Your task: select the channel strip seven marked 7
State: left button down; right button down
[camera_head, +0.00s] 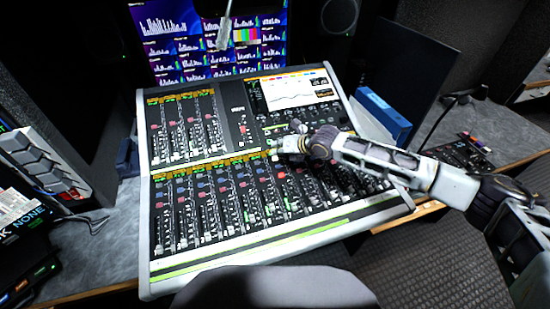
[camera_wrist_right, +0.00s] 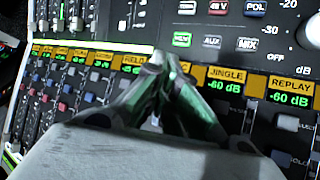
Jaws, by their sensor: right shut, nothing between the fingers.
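The mixing console (camera_head: 146,200) lies tilted in the head view, with an upper-left fader bank and a longer lower bank of channel strips (camera_head: 255,195). No strip marked 7 can be read. My right gripper (camera_head: 274,144) is shut and empty, over the upper edge of the lower bank near the label row. In the right wrist view the closed fingertips (camera_wrist_right: 168,62) cover part of that row, between a partly hidden label and the JINGLE label (camera_wrist_right: 224,80). The REPLAY label (camera_wrist_right: 289,90) is to the right. Contact cannot be told. My left gripper is out of view.
A lit green button (camera_wrist_right: 181,39) sits above the label row. The console's screen (camera_head: 300,90) is behind my right gripper. A blue box (camera_head: 383,115) stands right of the console; grey blocks (camera_head: 40,160) stand left. A monitor (camera_head: 200,45) rises behind.

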aim_at(278, 161)
jog(key=shift+s+d+r+p, duration=0.1)
jog(key=shift+s+r+p, duration=0.05)
jog(key=shift+r+p, duration=0.95)
jog(key=shift+s+d+r+p, duration=0.1)
jog(key=shift+s+r+p, duration=0.05)
jog(key=shift+r+p, duration=0.95)
jog(key=shift+r, duration=0.15)
jog(key=shift+a, duration=0.1)
